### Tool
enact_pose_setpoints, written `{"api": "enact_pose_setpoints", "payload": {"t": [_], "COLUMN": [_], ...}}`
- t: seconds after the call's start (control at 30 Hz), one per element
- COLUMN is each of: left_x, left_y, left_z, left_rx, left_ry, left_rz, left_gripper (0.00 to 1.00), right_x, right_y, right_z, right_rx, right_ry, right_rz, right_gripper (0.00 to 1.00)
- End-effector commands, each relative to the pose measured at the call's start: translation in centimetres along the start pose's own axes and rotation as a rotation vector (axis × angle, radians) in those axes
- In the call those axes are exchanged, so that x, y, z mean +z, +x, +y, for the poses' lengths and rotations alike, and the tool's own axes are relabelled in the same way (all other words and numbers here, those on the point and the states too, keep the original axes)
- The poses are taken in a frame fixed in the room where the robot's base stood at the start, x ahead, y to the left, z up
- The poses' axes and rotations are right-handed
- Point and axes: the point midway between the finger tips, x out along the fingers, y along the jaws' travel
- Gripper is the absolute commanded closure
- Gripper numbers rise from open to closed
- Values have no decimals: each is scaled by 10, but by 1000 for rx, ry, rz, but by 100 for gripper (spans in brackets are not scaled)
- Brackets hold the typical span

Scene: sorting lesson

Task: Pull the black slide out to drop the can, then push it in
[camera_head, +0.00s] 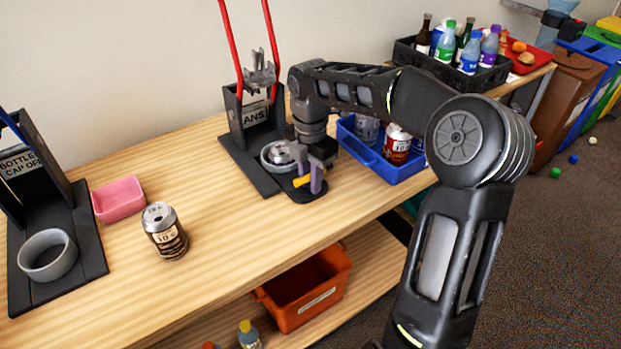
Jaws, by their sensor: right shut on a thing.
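The can crusher (250,118), labelled "ANS." in the visible part, stands on the wooden table with red lever arms raised. A grey can (278,155) sits in the round holder on its base. The black slide (308,193) shows at the front of this base, with a yellow handle (301,181). My right gripper (316,184) points down at the slide's front end and is shut on the slide at its handle; the exact grip is partly hidden by the fingers. My left gripper is not in view.
A blue crate (385,172) with cans stands just right of the crusher, behind my arm. Another can (164,231), a pink tray (118,199) and the bottle-cap stand (40,215) are at left. An orange bin (305,290) sits on the shelf below.

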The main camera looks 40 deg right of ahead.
Motion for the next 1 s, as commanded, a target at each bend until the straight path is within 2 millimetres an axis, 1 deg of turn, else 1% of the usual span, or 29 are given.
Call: {"api": "enact_pose_setpoints", "payload": {"t": [0.17, 0.27, 0.37, 0.47, 0.6, 0.7, 0.8, 1.0], "left_x": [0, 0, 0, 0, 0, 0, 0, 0], "left_y": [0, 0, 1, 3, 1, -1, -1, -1], "left_z": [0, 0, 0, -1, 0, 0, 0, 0], "left_rx": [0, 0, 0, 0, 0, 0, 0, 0], "left_ry": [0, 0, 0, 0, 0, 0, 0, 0], "left_rz": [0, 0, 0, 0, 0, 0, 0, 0], "left_gripper": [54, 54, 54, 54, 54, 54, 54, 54], "right_x": [0, 0, -2, -5, -12, -16, -18, -18], "right_y": [0, -1, -1, -1, -2, -2, -1, 0], "right_z": [0, -3, -15, -34, -67, -84, -92, -92], "right_rx": [1, 0, -2, -3, -3, -2, 0, 0], "right_ry": [-4, -4, -5, -4, -4, -5, -4, -5], "right_rz": [-2, -3, -5, -7, -7, -5, -3, -1], "right_gripper": [100, 100, 100, 100, 100, 100, 100, 100]}}
